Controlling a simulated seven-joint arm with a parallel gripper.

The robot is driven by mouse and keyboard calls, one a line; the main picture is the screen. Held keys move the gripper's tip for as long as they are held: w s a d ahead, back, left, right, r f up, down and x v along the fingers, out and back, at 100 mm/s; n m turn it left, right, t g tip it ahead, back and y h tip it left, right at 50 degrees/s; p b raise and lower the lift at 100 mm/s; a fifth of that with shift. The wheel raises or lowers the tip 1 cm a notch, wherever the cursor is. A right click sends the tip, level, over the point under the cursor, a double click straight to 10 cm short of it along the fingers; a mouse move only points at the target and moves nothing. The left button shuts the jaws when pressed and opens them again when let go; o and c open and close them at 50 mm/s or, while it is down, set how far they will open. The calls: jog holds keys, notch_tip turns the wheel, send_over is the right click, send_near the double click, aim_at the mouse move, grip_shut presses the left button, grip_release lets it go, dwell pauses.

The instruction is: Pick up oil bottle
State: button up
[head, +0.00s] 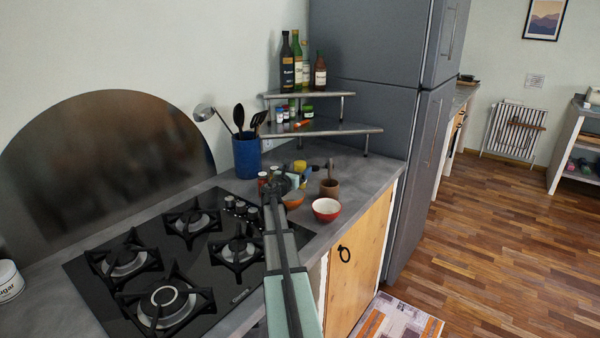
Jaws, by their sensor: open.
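The labels are too small to read, so I cannot tell for certain which is the oil bottle. My arm reaches over the right side of the hob. My gripper (281,184) is open, low over the counter, below and in front of the shelf and well apart from the bottles. Its fingers are small and partly hidden by my arm.
The two-tier shelf (340,131) holds small jars on its lower tier. A blue utensil pot (247,156) stands left of it. A red bowl (326,209), an orange bowl (292,199) and a mortar (330,187) crowd the counter near my gripper. A grey fridge (370,90) bounds the right.

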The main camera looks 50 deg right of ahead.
aim_at(299, 145)
jog(key=shift+x, duration=2.55)
jog(key=shift+c, duration=0.4)
jog(key=c, duration=1.3)
jog(key=shift+r, duration=0.1)
notch_tip(299, 145, up, 9)
jog(key=shift+f, duration=0.1)
jog(key=shift+w+a+r, duration=0.1)
jog(key=shift+a+r, duration=0.1)
jog(key=shift+r, duration=0.1)
jog(key=w+a+r, duration=0.2)
jog(key=a, duration=1.1)
jog(key=shift+a, duration=0.25)
